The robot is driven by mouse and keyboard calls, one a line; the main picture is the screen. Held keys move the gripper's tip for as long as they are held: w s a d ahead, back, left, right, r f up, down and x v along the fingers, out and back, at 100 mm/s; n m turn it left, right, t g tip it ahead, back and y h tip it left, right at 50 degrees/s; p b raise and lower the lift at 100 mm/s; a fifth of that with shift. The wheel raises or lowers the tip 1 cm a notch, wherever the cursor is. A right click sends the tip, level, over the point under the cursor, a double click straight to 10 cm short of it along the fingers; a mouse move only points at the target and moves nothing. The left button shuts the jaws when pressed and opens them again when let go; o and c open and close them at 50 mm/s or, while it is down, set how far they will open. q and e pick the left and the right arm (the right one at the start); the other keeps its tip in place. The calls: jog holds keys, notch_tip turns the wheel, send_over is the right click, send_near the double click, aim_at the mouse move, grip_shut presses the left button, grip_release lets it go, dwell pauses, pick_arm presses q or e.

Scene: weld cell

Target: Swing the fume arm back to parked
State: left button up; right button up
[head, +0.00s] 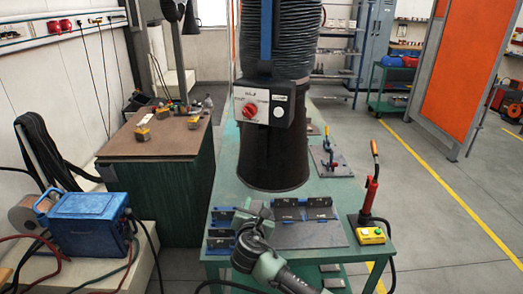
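The fume arm's ribbed dark hose (284,40) comes down from the top of the head view, with a blue bar in front of it. It ends in a black hood (272,160) that hangs over the green work table (225,190). A grey box with a red knob (249,110) and a pale round button sits on the hood's front. My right gripper (253,212) is low in the picture, just below the hood's rim and apart from the box. Its fingers are small and blend with the table fixtures, so their opening is unclear. My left gripper is out of view.
Blue fixture blocks (302,203) and a dark plate stand at the table's front. A red torch (370,190) and a yellow button box (371,236) are at its right corner. A brown-topped bench (160,140) and a blue welder (88,222) stand left. The right floor is clear.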

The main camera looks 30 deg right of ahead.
jog(key=n+t+h, duration=0.1)
jog(key=n+h, duration=0.1)
send_near(262, 149)
notch_tip(262, 149, down, 4)
jog(key=w, duration=0.2)
notch_tip(262, 149, up, 3)
jog(key=s, duration=0.1)
jog(key=shift+t+h, duration=0.3)
jog(key=shift+h, duration=0.1)
jog(key=p+x, duration=0.2)
jog(key=x, duration=0.4)
jog(key=shift+w+d+r, duration=0.15)
jog(key=shift+w+d, duration=0.05)
jog(key=shift+d, duration=0.2)
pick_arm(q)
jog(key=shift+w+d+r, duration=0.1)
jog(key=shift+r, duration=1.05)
pick_arm(e)
jog(key=shift+w+d, duration=0.3)
jog(key=shift+d, duration=0.05)
grip_shut()
